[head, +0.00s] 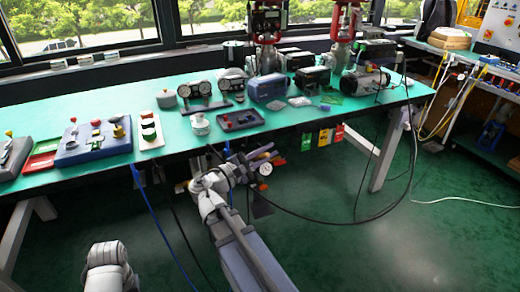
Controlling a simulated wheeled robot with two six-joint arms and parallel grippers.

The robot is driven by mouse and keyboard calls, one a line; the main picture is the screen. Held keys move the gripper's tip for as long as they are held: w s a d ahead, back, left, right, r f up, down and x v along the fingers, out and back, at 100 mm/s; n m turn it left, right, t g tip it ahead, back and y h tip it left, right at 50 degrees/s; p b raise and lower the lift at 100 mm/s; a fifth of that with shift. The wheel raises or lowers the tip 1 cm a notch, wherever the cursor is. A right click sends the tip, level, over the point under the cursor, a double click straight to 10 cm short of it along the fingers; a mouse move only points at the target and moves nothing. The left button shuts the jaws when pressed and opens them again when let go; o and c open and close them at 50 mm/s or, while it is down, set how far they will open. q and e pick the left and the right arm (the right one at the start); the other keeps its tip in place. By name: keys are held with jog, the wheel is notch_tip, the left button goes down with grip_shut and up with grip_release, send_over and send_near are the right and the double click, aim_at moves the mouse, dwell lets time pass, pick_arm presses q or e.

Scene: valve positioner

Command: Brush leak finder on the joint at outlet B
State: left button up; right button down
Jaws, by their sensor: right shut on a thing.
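My right gripper (262,158) is in front of the table's front edge, below the tabletop. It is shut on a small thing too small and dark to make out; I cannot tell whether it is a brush. A blue-grey positioner box (268,88) stands on the table above and beyond it. Twin round gauges (195,90) sit left of the box. A small white pot (199,124) stands near the front edge. I cannot tell which joint is outlet B. My left arm shows only as a link at the bottom left; its gripper is out of view.
Dark and blue hoses hang below. Open floor lies at the right.

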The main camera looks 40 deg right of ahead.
jog(key=shift+w+f, duration=0.1)
jog(key=w+f+b, duration=0.3)
jog(key=w, duration=0.4)
jog(key=shift+w+a+f+b, duration=0.15)
jog(key=shift+a+f+b, duration=0.1)
jog(key=shift+a+b, duration=0.1)
jog(key=shift+w+f, duration=0.15)
jog(key=shift+w, duration=0.45)
dwell(0.9)
jog(key=shift+d, duration=0.25)
dwell(0.5)
jog(key=s+r+p, duration=0.1)
jog(key=s, duration=0.1)
jog(key=s+r+p, duration=0.2)
jog(key=shift+s+d+r, duration=0.2)
jog(key=shift+s, duration=0.15)
dwell(0.7)
dwell(0.4)
